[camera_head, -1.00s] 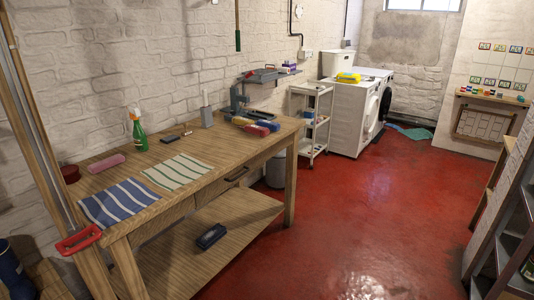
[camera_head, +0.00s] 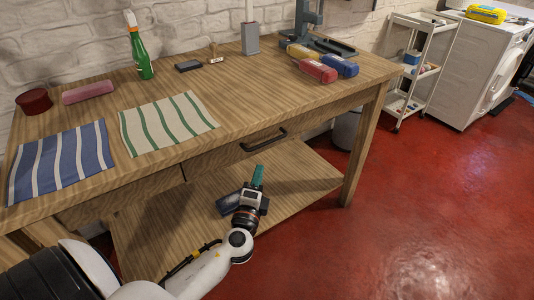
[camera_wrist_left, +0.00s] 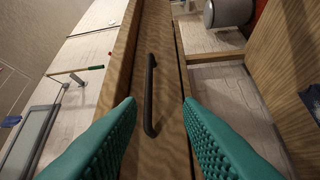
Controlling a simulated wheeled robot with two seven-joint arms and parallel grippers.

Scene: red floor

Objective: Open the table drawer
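The wooden table (camera_head: 245,87) has a drawer (camera_head: 225,157) under its top, with a dark bar handle (camera_head: 264,140). The drawer looks closed. My left gripper (camera_head: 257,177) is in front of and below the handle in the head view. In the left wrist view its two teal fingers (camera_wrist_left: 160,135) are spread apart, with the handle (camera_wrist_left: 150,95) seen between them and nothing held. The fingers do not appear to touch the handle. My right gripper is not in view.
On the tabletop are a blue striped cloth (camera_head: 62,160), a green striped cloth (camera_head: 166,122), a green spray bottle (camera_head: 140,55) and several coloured boxes. The red floor (camera_head: 420,220) to the right is clear.

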